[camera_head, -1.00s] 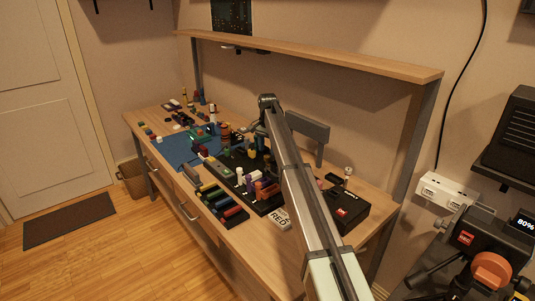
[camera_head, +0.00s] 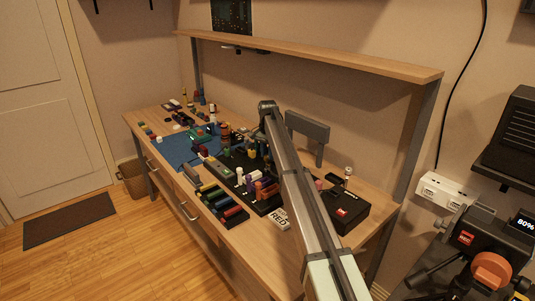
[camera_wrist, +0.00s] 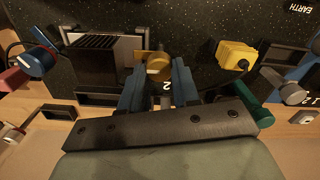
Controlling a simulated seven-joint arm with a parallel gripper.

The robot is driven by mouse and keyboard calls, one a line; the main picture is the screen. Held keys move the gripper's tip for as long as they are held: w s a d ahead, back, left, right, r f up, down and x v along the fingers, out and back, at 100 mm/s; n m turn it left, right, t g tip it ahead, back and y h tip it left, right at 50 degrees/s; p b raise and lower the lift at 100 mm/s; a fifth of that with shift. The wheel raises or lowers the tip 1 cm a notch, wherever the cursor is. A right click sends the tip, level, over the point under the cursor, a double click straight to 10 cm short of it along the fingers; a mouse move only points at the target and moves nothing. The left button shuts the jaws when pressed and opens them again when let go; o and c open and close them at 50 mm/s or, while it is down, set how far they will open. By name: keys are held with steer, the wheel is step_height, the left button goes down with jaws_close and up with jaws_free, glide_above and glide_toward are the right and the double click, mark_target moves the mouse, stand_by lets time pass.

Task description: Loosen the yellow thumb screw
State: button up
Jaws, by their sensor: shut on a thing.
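In the wrist view the yellow thumb screw (camera_wrist: 158,66) is a round golden head standing in front of a yellow plate. My gripper (camera_wrist: 158,72) has its two blue fingers on either side of the screw head, closed on it. The fingers cover the sides of the head, and its shaft is hidden. A white "2" shows on the black board just below the screw, between the fingers. In the head view my arm hides the screw and most of the gripper.
A black finned block (camera_wrist: 98,58) stands close left of the fingers. A yellow block (camera_wrist: 237,56) with a black knob stands to the right. A green cylinder (camera_wrist: 261,117) lies near my gripper's right side. In the head view the wooden workbench (camera_head: 262,231) is crowded; a shelf (camera_head: 320,57) runs above it.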

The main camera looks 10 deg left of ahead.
jaws_close()
steer(key=shift+n, duration=0.4)
steer(key=n, duration=0.4)
steer(key=shift+a+n, duration=0.1)
steer(key=shift+n, duration=0.3)
steer(key=n, duration=0.6)
steer(key=shift+a, duration=0.1)
steer(key=n, duration=0.5)
steer(key=shift+n, duration=0.3)
steer(key=n, duration=0.6)
steer(key=shift+s, duration=0.1)
